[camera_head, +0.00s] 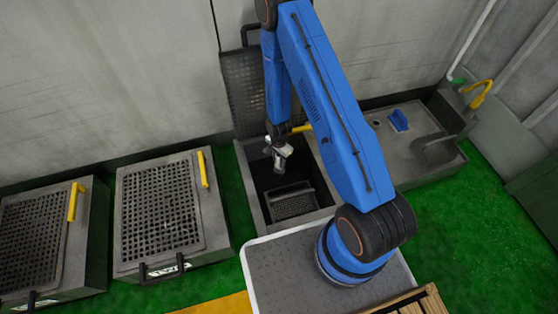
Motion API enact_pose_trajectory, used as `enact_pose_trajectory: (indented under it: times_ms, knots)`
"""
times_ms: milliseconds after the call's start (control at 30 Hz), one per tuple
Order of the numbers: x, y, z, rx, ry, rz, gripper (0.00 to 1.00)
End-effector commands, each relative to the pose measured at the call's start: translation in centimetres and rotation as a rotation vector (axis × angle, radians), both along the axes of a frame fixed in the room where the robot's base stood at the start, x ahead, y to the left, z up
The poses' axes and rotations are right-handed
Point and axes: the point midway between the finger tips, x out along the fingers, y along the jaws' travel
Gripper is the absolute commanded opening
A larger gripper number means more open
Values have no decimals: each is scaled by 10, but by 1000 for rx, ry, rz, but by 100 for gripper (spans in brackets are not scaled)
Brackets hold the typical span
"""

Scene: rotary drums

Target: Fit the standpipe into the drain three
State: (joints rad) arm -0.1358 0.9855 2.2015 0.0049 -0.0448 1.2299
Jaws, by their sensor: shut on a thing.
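My gripper (281,157) is at the end of the blue arm, over the open third tank (254,204) in the head view. It points down into the dark opening. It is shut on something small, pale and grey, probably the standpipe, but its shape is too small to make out. No drain shows clearly inside the tank, and the arm and shadow hide part of it. A grey perforated basket (293,203) sits in the near part of the tank. The tank's mesh lid (250,92) stands raised against the wall.
Two tanks with closed mesh lids (160,207) (30,240) stand to the left. A yellow lever (301,128) is close to my arm. At right is a grey sink (420,150) with a blue object (398,120) and a yellow tap (482,92). Green floor shows between them.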

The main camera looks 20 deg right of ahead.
Motion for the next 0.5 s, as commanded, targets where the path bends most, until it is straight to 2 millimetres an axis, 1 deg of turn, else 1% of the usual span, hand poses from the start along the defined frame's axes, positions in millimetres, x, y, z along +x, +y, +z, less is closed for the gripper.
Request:
enact_pose_trajectory:
  times_ms: [500]
  knots:
    - [0,0,-11,0,1,0,5]
